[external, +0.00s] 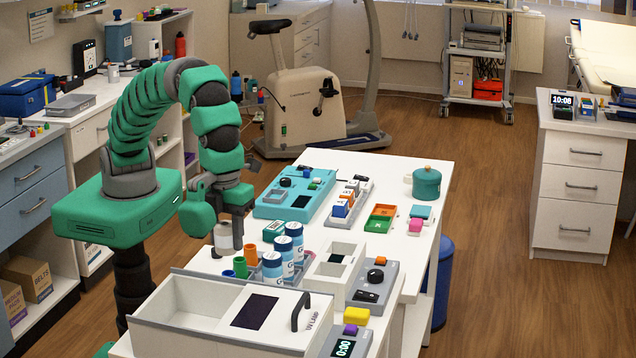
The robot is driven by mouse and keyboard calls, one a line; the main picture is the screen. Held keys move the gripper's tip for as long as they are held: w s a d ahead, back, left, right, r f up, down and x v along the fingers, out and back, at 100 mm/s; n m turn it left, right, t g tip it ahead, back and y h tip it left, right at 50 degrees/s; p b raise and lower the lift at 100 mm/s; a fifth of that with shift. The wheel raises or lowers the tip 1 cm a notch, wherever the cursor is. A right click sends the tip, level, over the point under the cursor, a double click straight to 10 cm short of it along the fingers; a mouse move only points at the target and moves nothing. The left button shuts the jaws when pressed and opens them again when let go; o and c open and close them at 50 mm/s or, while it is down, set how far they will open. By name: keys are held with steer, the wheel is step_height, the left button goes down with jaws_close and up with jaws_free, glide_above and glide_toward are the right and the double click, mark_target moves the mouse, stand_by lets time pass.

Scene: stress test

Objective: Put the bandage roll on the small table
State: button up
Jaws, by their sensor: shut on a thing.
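My gripper (226,222) points down over the near left part of the white table (400,250). It is shut on a short whitish roll (223,240), which looks like the bandage roll. The gripper partly hides the roll's top. I cannot tell whether the roll's underside touches the tabletop. The white table stands in the middle of the room and bears many things; whether it is the small table of the task is unclear.
Close to the roll stand small orange and green cups (240,267) and several white-and-blue bottles (272,270). A white open box (190,300) lies in front. A teal device (290,195) and a teal pot (426,184) stand farther back. Bare tabletop shows around the pot.

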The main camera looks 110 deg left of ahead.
glide_toward(207, 325)
steer(key=shift+f+p, duration=0.6)
steer(key=shift+f, duration=2.45)
steer(key=o, duration=1)
steer(key=shift+o, duration=0.2)
step_height(207, 325, up, 12)
steer(key=shift+b, duration=0.45)
steer(key=shift+r, duration=0.1)
